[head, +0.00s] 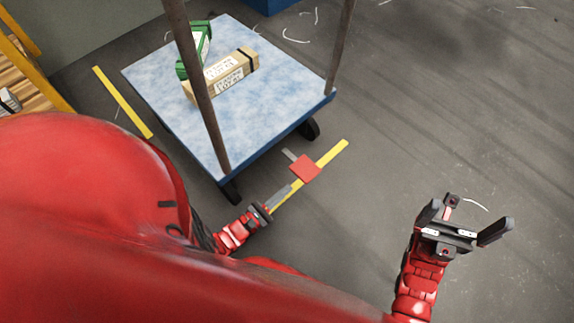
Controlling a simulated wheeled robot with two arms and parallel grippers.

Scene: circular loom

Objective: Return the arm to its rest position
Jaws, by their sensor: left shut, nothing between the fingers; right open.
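My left gripper (278,198) is beside the near right edge of the blue cart, over the yellow floor line. Its grey fingers look shut, with nothing seen between them. My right gripper (464,222) is at the lower right over bare floor. Its dark fingers are spread wide and empty. My red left arm (236,234) and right arm (419,280) are partly in view. My large red body hides the lower left.
A blue-topped cart (255,115) with upright posts and dark wheels carries a green-and-white box (192,52) and a tan box (225,74). A red square piece (304,169) shows just beyond my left gripper. A wooden shelf (30,75) stands far left. Floor at right is clear.

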